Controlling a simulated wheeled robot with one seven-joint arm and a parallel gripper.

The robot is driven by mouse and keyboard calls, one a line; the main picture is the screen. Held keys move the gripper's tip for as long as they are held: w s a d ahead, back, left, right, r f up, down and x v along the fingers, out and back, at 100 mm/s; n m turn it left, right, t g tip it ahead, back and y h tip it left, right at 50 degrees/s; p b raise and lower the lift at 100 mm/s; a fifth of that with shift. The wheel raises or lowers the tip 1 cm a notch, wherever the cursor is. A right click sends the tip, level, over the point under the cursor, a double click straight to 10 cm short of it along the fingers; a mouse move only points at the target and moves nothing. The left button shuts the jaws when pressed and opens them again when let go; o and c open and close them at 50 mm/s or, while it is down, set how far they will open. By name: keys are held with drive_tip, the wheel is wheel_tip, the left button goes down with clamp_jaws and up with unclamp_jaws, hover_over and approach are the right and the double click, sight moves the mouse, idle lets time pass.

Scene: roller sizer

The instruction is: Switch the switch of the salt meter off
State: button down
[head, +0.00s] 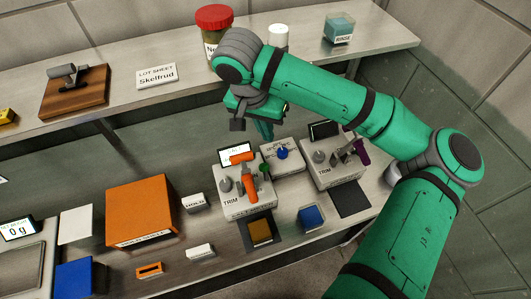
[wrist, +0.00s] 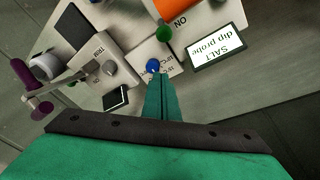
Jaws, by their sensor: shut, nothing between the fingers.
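The salt meter (head: 249,206) is a grey box on the lower bench, with a grey knob marked TRIM, a green knob (head: 265,171) and orange handle-like parts (head: 250,188). Its lit display (wrist: 219,52) reads "SALT dip probe" in the wrist view. The green knob also shows there (wrist: 164,34), beside a large orange part (wrist: 172,8). I cannot tell which part is the switch or its position. My gripper (head: 265,130) is shut and empty, above and behind the meter. In the wrist view, its fingertips (wrist: 158,78) are close to a blue knob (wrist: 152,65); contact is unclear.
The blue knob sits on a small plate (head: 292,163) between the meter and a second grey box (head: 333,174) with a dark screen and purple-ended lever. An orange box (head: 140,210) stands left. A shelf (head: 180,97) with a red-lidded jar (head: 214,18) runs behind.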

sight(265, 173)
drive_tip(key=x, duration=0.6)
drive_tip(key=shift+d+f, duration=0.1)
drive_tip(key=shift+f, duration=0.2)
drive_tip(key=shift+s+f, duration=0.15)
drive_tip(key=shift+f, duration=0.1)
drive_tip(key=shift+s+a+r, duration=0.15)
drive_tip(key=shift+s+a, duration=0.3)
drive_tip(key=shift+s, duration=0.3)
drive_tip(key=shift+s+a+r, duration=0.1)
drive_tip(key=shift+s+a, duration=0.35)
drive_tip(key=shift+s, duration=0.3)
drive_tip(key=shift+s+d+r, duration=0.1)
